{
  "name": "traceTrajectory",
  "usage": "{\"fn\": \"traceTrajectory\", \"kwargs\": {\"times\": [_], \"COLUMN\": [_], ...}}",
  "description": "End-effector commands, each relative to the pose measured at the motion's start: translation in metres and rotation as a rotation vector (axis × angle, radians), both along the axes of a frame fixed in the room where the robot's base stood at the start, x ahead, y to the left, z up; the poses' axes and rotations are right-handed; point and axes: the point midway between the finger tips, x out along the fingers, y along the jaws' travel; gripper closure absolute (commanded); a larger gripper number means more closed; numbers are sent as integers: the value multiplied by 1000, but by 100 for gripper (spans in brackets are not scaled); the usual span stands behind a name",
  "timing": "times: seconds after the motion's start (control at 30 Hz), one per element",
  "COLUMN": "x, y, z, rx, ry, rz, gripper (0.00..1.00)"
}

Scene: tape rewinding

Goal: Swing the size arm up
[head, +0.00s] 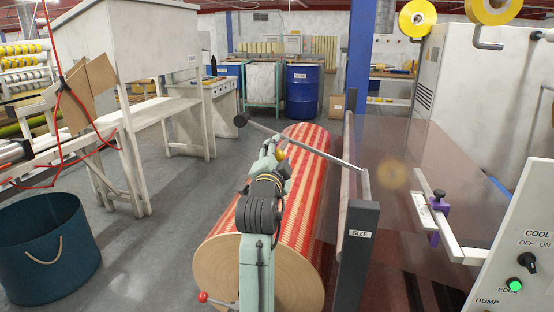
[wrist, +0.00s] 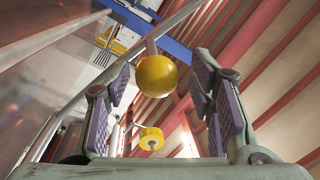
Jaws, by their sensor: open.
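The size arm (head: 312,148) is a thin grey bar, sloping from a black end at the upper left down to the dark post labelled SIZE (head: 359,234). A yellow ball knob (head: 281,154) sits under the bar, close to my gripper (head: 273,158). In the wrist view the yellow ball (wrist: 157,75) is on a short stem, between my open gripper's (wrist: 163,82) purple-padded fingers. A gap shows on both sides of the ball, so the fingers do not seem to touch it. My own arm hides part of the area below in the head view.
A large roll of red-and-tan striped tape (head: 305,205) lies directly beneath. A control panel (head: 520,255) with a green light is at right, near a purple clamp (head: 439,203). A teal bin (head: 50,250) stands lower left. Floor between bin and roll is clear.

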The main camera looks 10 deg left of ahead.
Motion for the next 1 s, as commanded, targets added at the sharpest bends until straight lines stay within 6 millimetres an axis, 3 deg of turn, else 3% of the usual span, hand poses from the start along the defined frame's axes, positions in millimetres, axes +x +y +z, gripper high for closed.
{"fn": "traceTrajectory", "kwargs": {"times": [0.17,0.4,0.6,1.0], "x": [-23,-75,-106,-117], "y": [2,6,8,8], "z": [-2,-7,-9,-10], "rx": [0,-1,0,0], "ry": [-1,-2,-2,-1], "rz": [2,2,1,1], "gripper": [51,51,51,51]}}
